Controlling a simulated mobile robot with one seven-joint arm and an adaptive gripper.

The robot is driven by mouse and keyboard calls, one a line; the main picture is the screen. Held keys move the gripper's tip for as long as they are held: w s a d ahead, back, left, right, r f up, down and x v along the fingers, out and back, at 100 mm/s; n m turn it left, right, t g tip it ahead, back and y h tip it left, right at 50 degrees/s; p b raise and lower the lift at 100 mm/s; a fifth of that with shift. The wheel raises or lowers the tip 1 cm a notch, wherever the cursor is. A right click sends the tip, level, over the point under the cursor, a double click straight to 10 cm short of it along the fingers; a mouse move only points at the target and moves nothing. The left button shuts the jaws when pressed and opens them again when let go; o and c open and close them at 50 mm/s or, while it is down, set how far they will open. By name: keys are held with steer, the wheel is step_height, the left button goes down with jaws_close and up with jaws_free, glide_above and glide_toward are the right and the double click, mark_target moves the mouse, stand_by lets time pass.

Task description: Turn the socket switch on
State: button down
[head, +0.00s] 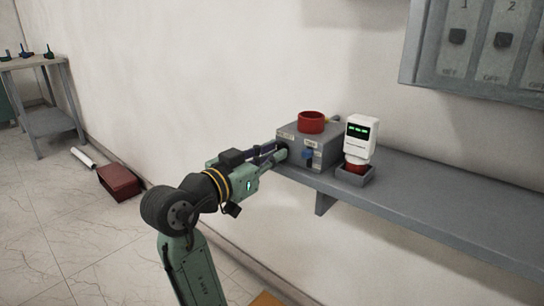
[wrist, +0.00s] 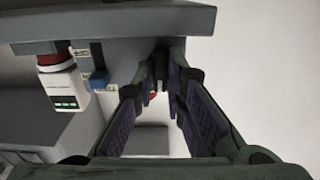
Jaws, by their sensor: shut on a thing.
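A grey socket box (head: 325,154) stands on the wall shelf, with a red round socket on top and a blue part (head: 308,155) on its front. My gripper (head: 279,153) reaches from the left to the box's left side, and its fingertips touch it there. In the wrist view the fingers (wrist: 166,88) close around a small dark part on that face, which I take as the socket switch (wrist: 160,60). The fingers hide most of it, so its on or off position cannot be told. A small red spot shows between the fingers.
A white device (head: 359,138) with green lights stands in a grey holder right of the box. The shelf (head: 440,205) is clear further right. A switch panel (head: 480,45) hangs above. A red bin (head: 120,180) lies on the floor at left.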

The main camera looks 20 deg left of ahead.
steer(key=c, duration=1.9)
jaws_free()
steer(key=shift+s, duration=0.1)
steer(key=v, duration=1.2)
steer(key=shift+r, duration=0.1)
